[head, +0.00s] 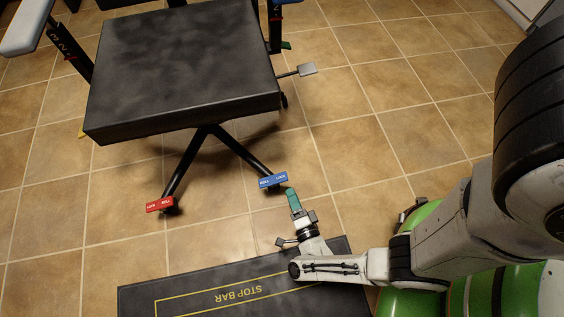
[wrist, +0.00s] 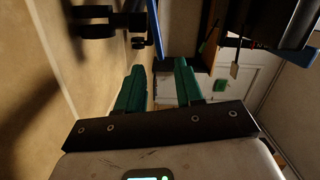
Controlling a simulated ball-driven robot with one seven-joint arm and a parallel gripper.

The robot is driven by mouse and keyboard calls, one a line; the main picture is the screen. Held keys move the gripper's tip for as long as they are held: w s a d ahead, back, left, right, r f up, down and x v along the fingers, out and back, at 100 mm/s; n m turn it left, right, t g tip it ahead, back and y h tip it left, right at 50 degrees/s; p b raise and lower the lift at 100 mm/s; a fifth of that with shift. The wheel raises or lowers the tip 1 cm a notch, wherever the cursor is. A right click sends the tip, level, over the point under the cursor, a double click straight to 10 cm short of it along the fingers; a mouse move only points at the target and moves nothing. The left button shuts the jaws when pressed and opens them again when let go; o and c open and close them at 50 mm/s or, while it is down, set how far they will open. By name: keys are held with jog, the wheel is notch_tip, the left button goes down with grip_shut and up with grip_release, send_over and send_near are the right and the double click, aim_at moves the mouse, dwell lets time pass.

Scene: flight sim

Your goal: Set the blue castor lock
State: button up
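The blue castor lock (head: 273,180) is a small lettered tab on a castor at the end of the chair's near right leg. It shows edge-on as a blue strip (wrist: 154,30) in the wrist view, ahead of my fingers. My gripper (head: 291,190) has green fingers and sits low, just right of and slightly below the blue tab in the head view. In the wrist view my gripper (wrist: 160,68) is open, with an empty gap between its fingers. The blue strip appears apart from the fingertips. The tab's lettering is too small to read.
The chair's black seat (head: 185,70) overhangs its legs. A red castor lock (head: 159,205) is on the near left leg. A grey paddle lever (head: 306,69) sticks out at the seat's right. A "STOP BAR" mat (head: 140,299) lies in front. Tiled floor (head: 380,140) right of the chair is clear.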

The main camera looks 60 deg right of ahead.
aim_at(285, 177)
jog(key=b+x, duration=0.1)
jog(key=x, duration=0.7)
jog(key=shift+c, duration=0.5)
grip_shut()
